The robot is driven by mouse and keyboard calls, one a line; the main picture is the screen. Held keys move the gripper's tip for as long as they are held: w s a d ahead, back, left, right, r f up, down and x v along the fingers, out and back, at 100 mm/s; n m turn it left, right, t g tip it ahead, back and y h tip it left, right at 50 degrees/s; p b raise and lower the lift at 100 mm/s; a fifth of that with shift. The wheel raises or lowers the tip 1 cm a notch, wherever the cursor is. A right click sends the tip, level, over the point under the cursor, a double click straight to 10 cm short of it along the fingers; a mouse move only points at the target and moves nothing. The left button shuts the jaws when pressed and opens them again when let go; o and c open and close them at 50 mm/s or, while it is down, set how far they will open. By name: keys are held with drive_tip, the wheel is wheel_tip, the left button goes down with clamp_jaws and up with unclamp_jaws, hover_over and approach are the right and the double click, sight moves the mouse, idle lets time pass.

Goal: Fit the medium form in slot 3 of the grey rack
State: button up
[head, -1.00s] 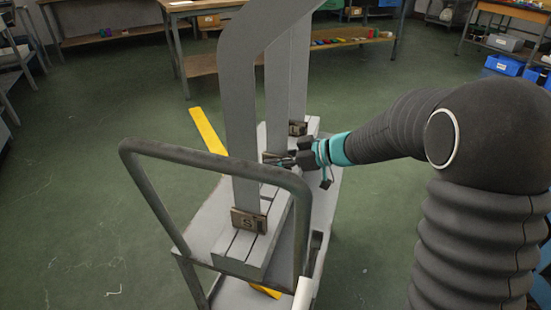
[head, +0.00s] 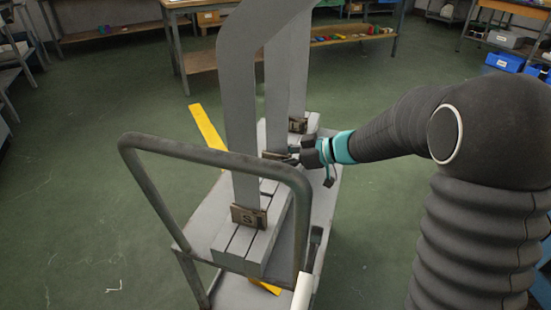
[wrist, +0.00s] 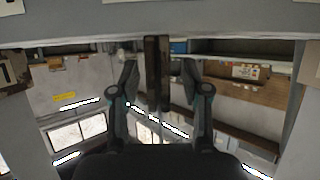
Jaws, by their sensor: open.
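The grey rack (head: 240,258) lies on a cart, with several tall flat grey forms upright along it. The front form (head: 243,130) has a brown block (head: 249,217) marked S at its foot. A middle form (head: 278,105) stands behind it with a brown block (head: 274,156) at its foot; its letter is not visible, so I cannot confirm it is the medium form. My gripper (head: 294,156) is open just right of that block. In the wrist view, a dark brown upright piece (wrist: 157,72) shows between my spread fingers (wrist: 158,90), apart from both.
Another form (head: 299,70) stands farther back, with its own brown block (head: 298,126). The cart's curved handle (head: 215,158) rises at the near side. A yellow floor strip (head: 207,130) lies beyond the cart's left side. Open green floor lies to the left.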

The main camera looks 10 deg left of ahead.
drive_tip(key=v, duration=1.1)
